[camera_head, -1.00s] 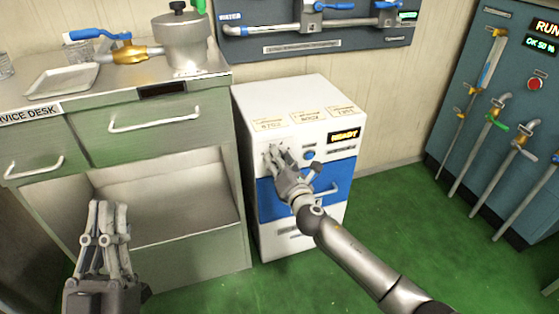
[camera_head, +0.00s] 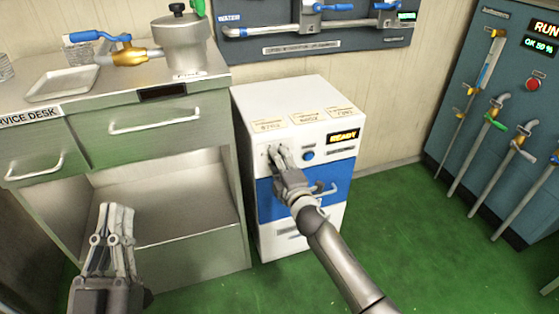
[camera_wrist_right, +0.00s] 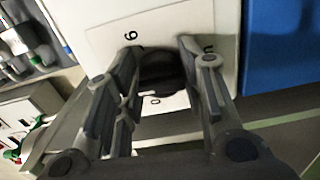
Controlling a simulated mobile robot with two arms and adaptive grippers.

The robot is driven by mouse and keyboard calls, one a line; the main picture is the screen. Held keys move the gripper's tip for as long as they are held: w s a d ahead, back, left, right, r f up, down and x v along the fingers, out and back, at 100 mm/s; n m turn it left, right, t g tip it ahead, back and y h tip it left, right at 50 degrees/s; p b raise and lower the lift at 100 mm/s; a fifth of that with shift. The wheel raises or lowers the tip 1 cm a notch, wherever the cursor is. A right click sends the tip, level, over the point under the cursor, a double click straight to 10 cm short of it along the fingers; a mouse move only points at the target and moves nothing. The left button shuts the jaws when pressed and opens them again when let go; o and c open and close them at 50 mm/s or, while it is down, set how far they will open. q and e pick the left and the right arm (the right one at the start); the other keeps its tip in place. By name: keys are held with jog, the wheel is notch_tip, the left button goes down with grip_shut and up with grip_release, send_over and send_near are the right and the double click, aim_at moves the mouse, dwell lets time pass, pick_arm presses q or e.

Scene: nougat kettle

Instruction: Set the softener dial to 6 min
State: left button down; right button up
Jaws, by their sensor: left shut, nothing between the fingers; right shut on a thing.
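The softener is a white cabinet (camera_head: 250,113) with a blue drawer front (camera_head: 268,200) and a lit READY display (camera_head: 343,137). Its dark dial (camera_wrist_right: 160,72) sits between the fingers of my right gripper (camera_wrist_right: 161,50) in the right wrist view. A 6 shows at the upper left of the dial's plate (camera_wrist_right: 105,35); other marks are partly covered, and I cannot read the dial's setting. In the head view my right gripper (camera_head: 277,155) is shut on the dial, which it hides. My left gripper (camera_head: 117,207) is shut and empty, in front of the service desk.
A blue button (camera_head: 308,155) is just right of my right gripper, above the drawer handle (camera_head: 325,190). The steel service desk (camera_head: 150,100) stands left of the softener. A teal panel with pipes (camera_head: 490,130) is at the right, with green floor (camera_head: 390,210) between.

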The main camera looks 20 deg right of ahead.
jog(key=m+p, duration=0.1)
jog(key=m, duration=0.3)
jog(key=shift+f+m+p, duration=0.1)
jog(key=shift+m+p, duration=0.2)
pick_arm(q)
notch_tip(320, 180, down, 11)
jog(key=w+a+g+y+p, duration=0.1)
jog(key=w+g+y, duration=0.1)
jog(key=g, duration=0.5)
pick_arm(e)
jog(key=m, duration=0.2)
jog(key=shift+m, duration=0.4)
jog(key=shift+a+m+p, duration=0.1)
jog(key=shift+m+p, duration=0.65)
jog(key=shift+m, duration=0.45)
jog(key=m+p, duration=0.1)
jog(key=m, duration=0.1)
jog(key=shift+f+m, duration=0.15)
jog(key=shift+m, duration=0.15)
pick_arm(q)
jog(key=s+a+f+g+y, duration=0.2)
jog(key=s+a+f+g, duration=0.2)
jog(key=s+f+g, duration=0.4)
jog(key=shift+f+n+y, duration=0.4)
jog(key=shift+f, duration=1.35)
pick_arm(e)
jog(key=shift+m, duration=0.4)
